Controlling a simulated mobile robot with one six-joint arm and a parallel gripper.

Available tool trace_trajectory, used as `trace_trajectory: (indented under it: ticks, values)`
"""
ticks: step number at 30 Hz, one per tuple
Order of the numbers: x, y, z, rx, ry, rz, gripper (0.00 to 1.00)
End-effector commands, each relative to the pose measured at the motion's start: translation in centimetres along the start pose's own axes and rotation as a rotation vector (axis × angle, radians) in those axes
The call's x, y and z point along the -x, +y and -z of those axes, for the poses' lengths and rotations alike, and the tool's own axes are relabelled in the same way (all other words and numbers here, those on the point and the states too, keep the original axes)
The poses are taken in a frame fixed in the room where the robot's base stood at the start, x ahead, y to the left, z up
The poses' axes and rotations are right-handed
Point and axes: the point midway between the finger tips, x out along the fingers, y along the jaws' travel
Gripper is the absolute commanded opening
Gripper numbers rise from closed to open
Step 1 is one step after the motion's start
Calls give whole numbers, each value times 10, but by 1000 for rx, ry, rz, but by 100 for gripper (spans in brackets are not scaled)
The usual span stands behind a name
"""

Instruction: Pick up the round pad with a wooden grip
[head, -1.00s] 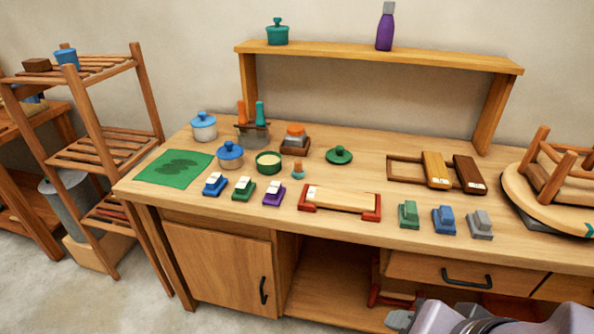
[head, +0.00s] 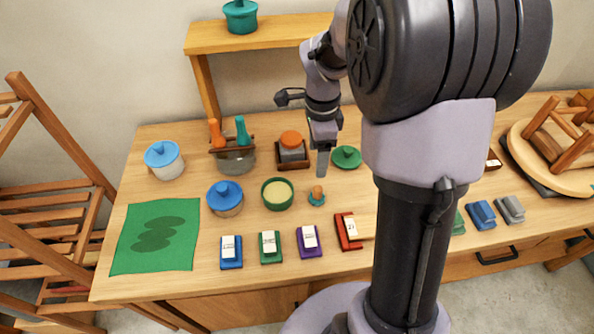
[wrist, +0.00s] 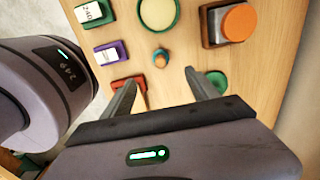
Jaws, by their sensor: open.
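The round pad (head: 317,200) is small and teal with an upright wooden grip. It sits on the bench between the green pot of pale filling (head: 277,194) and the green lid (head: 346,157). In the wrist view the pad (wrist: 161,61) lies just beyond and between my fingertips. My gripper (head: 322,168) is open and empty, pointing down above the bench behind the pad in the head view. In the wrist view both fingers of my gripper (wrist: 161,78) are spread apart. Nothing hides the pad.
A lidded jar with an orange top (head: 292,150) stands in a wooden tray close by. Blue (head: 231,252), green (head: 270,248) and purple (head: 309,242) labelled blocks line the front. My arm covers the bench's right middle.

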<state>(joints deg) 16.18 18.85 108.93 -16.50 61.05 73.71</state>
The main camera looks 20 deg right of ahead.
Motion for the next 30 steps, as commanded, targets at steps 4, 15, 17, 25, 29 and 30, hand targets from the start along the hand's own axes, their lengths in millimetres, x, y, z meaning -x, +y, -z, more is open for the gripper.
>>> trace_trajectory:
  ticks: [4, 15, 17, 25, 29, 30]
  values:
    - [-52, 2, 0, 2, -1, -6, 69]
    - [-116, 1, 1, 4, -1, -1, 69]
    - [-123, 1, 2, 3, -1, -2, 69]
    - [-166, 1, 8, 4, -1, -2, 69]
    - [-164, 1, 8, 4, -1, -1, 69]
    - [-163, 1, 8, 4, -1, -1, 65]
